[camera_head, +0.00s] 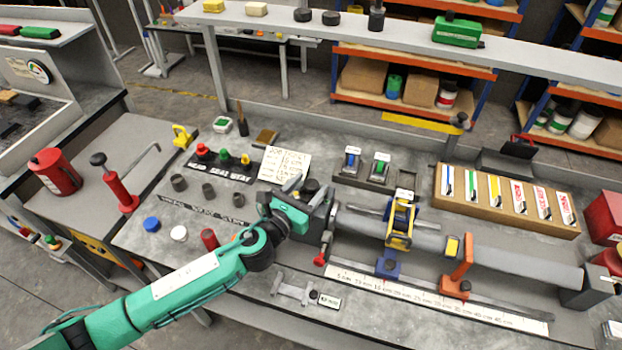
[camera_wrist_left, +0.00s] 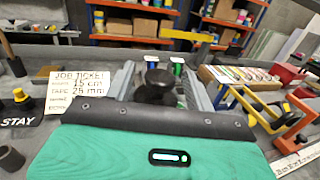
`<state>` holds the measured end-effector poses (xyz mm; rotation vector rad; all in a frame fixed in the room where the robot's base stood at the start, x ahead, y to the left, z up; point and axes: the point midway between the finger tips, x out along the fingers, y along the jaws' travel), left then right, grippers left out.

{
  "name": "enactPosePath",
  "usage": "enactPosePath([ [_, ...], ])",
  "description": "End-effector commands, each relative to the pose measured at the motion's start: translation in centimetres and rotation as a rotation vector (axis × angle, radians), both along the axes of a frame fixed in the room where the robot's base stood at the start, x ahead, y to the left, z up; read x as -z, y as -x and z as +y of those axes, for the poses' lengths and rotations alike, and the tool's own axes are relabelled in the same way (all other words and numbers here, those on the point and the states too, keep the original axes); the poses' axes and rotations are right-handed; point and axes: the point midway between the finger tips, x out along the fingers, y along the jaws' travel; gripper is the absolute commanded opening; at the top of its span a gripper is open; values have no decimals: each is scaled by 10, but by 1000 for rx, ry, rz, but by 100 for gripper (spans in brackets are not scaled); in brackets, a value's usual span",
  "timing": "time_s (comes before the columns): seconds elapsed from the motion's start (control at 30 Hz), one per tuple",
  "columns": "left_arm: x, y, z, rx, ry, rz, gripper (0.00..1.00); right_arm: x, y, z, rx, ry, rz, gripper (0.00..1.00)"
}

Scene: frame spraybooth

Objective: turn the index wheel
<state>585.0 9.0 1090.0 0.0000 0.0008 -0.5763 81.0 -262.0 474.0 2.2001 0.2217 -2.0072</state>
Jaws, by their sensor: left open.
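The dark round end unit that I take to be the index wheel (camera_head: 328,222) sits at the left end of the long grey tube (camera_head: 520,264). A black round knob (camera_head: 311,187) stands up at its top. My left gripper (camera_head: 304,191) is open at this unit, its fingers pointing away from the arm. In the left wrist view the black knob (camera_wrist_left: 159,80) shows between the two spread grey fingers of the gripper (camera_wrist_left: 160,88). I cannot tell whether a finger touches it. The gripper body hides part of the unit. My right gripper is not in view.
A yellow tape holder (camera_head: 400,226) and an orange clamp (camera_head: 460,272) stand along the tube. A white ruler (camera_head: 440,300) lies in front. A job ticket (camera_head: 286,165) and several small cups lie left. A box of coloured sticks (camera_head: 508,200) stands right.

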Motion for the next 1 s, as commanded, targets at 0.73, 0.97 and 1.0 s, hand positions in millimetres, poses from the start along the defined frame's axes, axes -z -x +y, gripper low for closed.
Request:
enactPosePath([
  [0.73,0,-12,-8,0,0,0,11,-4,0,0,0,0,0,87],
  [0.97,0,-12,-8,-20,0,1,11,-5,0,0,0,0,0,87],
  [1.0,0,-12,-8,-29,0,1,11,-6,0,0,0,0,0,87],
])
